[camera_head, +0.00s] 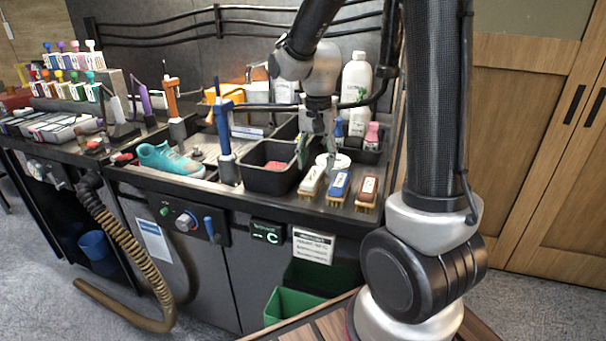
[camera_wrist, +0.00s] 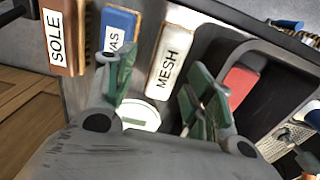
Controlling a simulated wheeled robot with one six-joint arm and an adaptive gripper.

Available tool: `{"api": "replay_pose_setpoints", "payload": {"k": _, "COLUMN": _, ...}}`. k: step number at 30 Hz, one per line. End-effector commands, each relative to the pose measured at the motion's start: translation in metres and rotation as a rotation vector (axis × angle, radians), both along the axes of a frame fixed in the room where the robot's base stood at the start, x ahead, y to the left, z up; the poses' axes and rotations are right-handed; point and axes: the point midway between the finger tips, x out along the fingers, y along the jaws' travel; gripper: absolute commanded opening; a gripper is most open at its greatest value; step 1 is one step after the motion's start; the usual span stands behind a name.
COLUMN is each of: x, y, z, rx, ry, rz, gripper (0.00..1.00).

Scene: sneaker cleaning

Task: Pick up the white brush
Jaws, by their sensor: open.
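The white brush (camera_head: 311,182) lies on the worktop near its front edge, left of a blue brush (camera_head: 339,187) and a brown brush (camera_head: 367,192). In the wrist view the white brush (camera_wrist: 173,52) carries the label MESH. The blue brush (camera_wrist: 118,28) and the brown brush labelled SOLE (camera_wrist: 62,36) lie left of it there. My gripper (camera_head: 316,152) is open and empty, above and behind the white brush. In the wrist view its green-padded fingers (camera_wrist: 163,78) are spread with the brush's near end between them. Contact cannot be told.
A black bin (camera_head: 268,180) with a red item stands left of the white brush. A white round container (camera_head: 333,162) is behind the brushes. A blue upright tool (camera_head: 225,140) and a turquoise sneaker (camera_head: 170,158) are further left. Bottles (camera_head: 356,90) stand behind.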

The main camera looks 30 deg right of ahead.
Motion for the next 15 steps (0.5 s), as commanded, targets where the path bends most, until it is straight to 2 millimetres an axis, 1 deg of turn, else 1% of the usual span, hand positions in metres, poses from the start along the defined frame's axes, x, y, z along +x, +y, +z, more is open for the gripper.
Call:
{"api": "replay_pose_setpoints", "payload": {"k": 5, "x": 0.0, "y": 0.0, "z": -0.002, "rx": 0.0, "ry": 0.0, "rz": -0.005, "gripper": 0.54}}
{"api": "replay_pose_setpoints", "payload": {"k": 11, "x": 0.0, "y": 0.0, "z": -0.025, "rx": 0.0, "ry": 0.003, "rz": -0.005, "gripper": 0.54}}
{"api": "replay_pose_setpoints", "payload": {"k": 15, "x": 0.0, "y": 0.002, "z": -0.044, "rx": 0.0, "ry": 0.003, "rz": -0.004, "gripper": 0.54}}
